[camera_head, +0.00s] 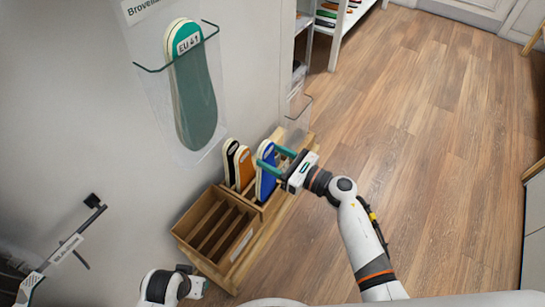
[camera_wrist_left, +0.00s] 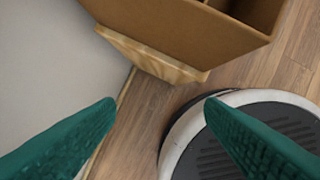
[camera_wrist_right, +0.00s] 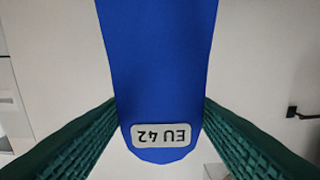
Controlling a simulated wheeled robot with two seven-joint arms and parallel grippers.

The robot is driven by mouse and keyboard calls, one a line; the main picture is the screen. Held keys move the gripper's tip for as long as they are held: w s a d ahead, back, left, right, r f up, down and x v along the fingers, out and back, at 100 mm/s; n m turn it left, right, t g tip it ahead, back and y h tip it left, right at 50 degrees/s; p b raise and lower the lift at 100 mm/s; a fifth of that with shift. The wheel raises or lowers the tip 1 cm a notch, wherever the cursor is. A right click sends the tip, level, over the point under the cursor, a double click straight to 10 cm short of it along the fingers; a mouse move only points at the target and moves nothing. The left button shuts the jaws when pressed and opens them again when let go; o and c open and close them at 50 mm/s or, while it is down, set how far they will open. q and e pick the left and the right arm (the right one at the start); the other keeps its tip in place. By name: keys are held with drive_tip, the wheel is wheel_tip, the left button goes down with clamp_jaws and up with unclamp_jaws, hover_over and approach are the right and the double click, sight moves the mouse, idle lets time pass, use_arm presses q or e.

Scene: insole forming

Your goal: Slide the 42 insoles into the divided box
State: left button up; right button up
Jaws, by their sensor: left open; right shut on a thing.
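My right gripper (camera_head: 280,160) is shut on a blue insole (camera_head: 265,172), held upright at the divided box. In the right wrist view the blue insole (camera_wrist_right: 160,70) fills the middle between both fingers, and its grey label reads EU 42 upside down. The wooden divided box (camera_head: 205,215) stands against the wall with several slots. A black insole (camera_head: 231,162) and an orange insole (camera_head: 244,168) stand upright in its back part. Whether the blue insole's lower end is inside a slot, I cannot tell. My left gripper (camera_wrist_left: 160,105) is open and empty, below and in front of the box.
A clear wall holder (camera_head: 215,85) with green insoles labelled EU 41 hangs above the box. Another clear holder (camera_head: 297,110) is at the wall's edge. Shelves (camera_head: 338,35) stand at the back. The wooden floor to the right is clear.

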use_arm(q)
wheel_tip(320, 180, up, 11)
drive_tip(key=w+a+t+b, duration=0.1)
drive_tip(key=t+b, duration=0.2)
drive_tip(key=b, duration=0.3)
drive_tip(key=shift+w+f+h, duration=0.15)
drive_tip(key=shift+w+h, duration=0.05)
drive_tip(key=shift+h, duration=0.1)
idle(1.0)
